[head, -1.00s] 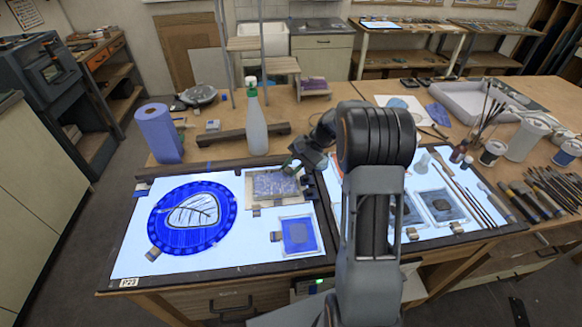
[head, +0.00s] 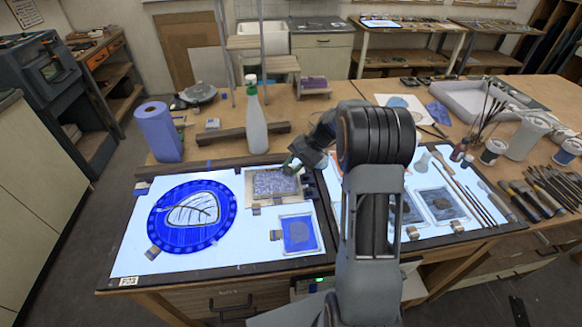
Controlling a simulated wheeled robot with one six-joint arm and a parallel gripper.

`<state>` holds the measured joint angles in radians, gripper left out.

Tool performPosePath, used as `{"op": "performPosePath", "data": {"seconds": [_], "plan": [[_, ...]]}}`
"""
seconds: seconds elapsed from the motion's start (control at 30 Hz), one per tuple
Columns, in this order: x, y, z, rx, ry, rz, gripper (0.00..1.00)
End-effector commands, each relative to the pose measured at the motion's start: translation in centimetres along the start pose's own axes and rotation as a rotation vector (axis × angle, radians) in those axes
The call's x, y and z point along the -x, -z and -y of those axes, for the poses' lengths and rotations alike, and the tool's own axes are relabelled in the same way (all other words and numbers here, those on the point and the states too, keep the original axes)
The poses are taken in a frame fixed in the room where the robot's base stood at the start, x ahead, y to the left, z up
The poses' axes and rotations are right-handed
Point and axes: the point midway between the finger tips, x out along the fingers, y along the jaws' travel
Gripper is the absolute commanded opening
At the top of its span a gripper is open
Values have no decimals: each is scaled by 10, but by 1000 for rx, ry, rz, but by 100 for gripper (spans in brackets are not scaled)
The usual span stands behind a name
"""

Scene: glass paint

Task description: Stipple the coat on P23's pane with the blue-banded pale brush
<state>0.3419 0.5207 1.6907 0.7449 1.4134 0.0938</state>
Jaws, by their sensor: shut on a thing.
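A light panel (head: 130,248) carries a small label (head: 128,282) at its near left corner, which seems to read P23. On the panel lies a round blue pane (head: 226,228) with a pale leaf shape. At the panel's far right, a small rectangular pane (head: 276,184) with a speckled blue-grey coat sits in a pale frame. I cannot tell which pane is P23's. My gripper (head: 291,167) is at the far edge of the speckled pane, tilted down to the left. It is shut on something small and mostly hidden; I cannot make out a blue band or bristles.
A small blue square pane (head: 299,233) lies just nearer. A spray bottle (head: 255,120), a wooden bar (head: 230,135) and a blue roll (head: 158,132) stand behind the panel. A second lit panel with dark panes and brushes (head: 470,192) lies right of my arm.

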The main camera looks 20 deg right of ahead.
Motion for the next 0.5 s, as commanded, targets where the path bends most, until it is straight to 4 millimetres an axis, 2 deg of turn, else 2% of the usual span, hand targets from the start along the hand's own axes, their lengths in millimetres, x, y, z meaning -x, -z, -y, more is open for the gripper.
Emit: {"op": "performPosePath", "data": {"seconds": [0.5], "plan": [[4,-4,3,-1,-1,1,0]]}}
